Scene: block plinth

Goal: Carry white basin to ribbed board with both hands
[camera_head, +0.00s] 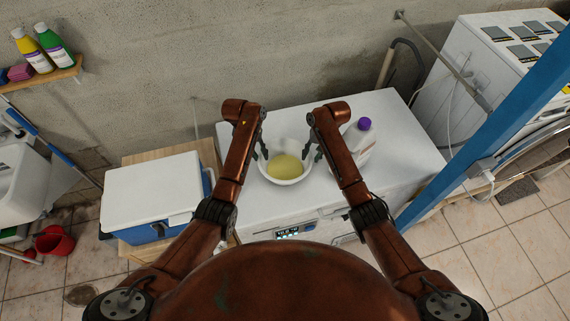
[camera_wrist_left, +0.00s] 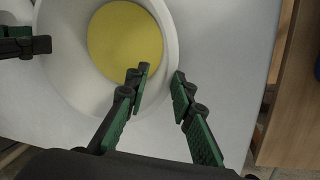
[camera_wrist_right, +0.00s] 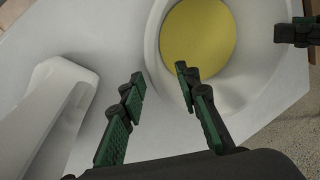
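The white basin (camera_head: 265,172) with yellow contents (camera_head: 286,167) stands upright on a white machine top. My left gripper (camera_head: 262,148) is at its left rim, and my right gripper (camera_head: 318,153) is at its right rim. In the left wrist view the fingers (camera_wrist_left: 160,76) are apart, one over the basin's inside and one at or beyond the rim. In the right wrist view the fingers (camera_wrist_right: 160,74) are likewise apart across the rim. I cannot tell whether any finger touches the basin. I cannot make out a ribbed board.
A white bottle with a purple cap (camera_head: 360,145) stands just right of the basin, close to my right gripper. A blue cooler with a white lid (camera_head: 152,187) is at the left. The machine top (camera_head: 392,122) is clear on the right. A blue post (camera_head: 480,110) rises further right.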

